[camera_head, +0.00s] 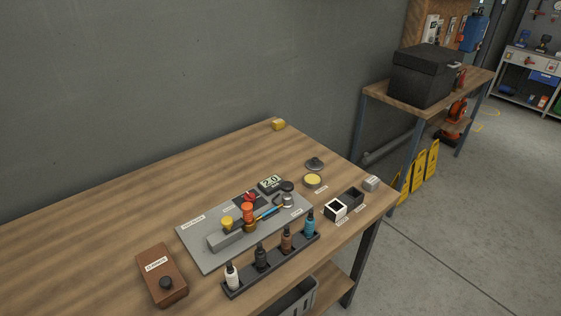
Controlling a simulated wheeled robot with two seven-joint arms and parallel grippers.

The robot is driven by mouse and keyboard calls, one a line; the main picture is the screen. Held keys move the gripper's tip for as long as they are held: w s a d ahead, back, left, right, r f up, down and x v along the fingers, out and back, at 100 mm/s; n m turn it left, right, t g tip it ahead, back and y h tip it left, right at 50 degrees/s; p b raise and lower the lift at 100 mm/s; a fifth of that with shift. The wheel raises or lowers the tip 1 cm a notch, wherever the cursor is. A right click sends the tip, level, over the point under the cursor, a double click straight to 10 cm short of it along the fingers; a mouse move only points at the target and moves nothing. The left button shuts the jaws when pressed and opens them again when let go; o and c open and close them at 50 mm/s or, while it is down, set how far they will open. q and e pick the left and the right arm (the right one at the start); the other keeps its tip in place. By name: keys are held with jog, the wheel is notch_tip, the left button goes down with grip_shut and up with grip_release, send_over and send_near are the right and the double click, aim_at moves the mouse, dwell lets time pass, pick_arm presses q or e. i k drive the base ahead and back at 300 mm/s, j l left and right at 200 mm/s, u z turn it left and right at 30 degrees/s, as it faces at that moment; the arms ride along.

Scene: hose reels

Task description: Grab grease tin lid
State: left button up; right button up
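A dark grey round lid with a small knob (315,163) lies on the wooden table near its right edge; it looks like the grease tin lid. Just in front of it stands a small round tin with a yellow top surface (313,181), apparently the open grease tin, with a small label beside it. The lid is apart from the tin and nothing covers it. Neither of my grippers shows in the head view.
The wooden table (90,220) holds a grey mat (195,240) with tools, a rack of several bottles (272,263), a brown box (162,275), small black and white boxes (336,210) and a yellow block (278,124).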

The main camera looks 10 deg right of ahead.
aim_at(314, 163)
jog(key=i+l+u, duration=0.15)
jog(key=l+u, duration=0.3)
jog(key=l, duration=0.35)
jog(key=l+u, duration=0.5)
jog(key=l, duration=0.25)
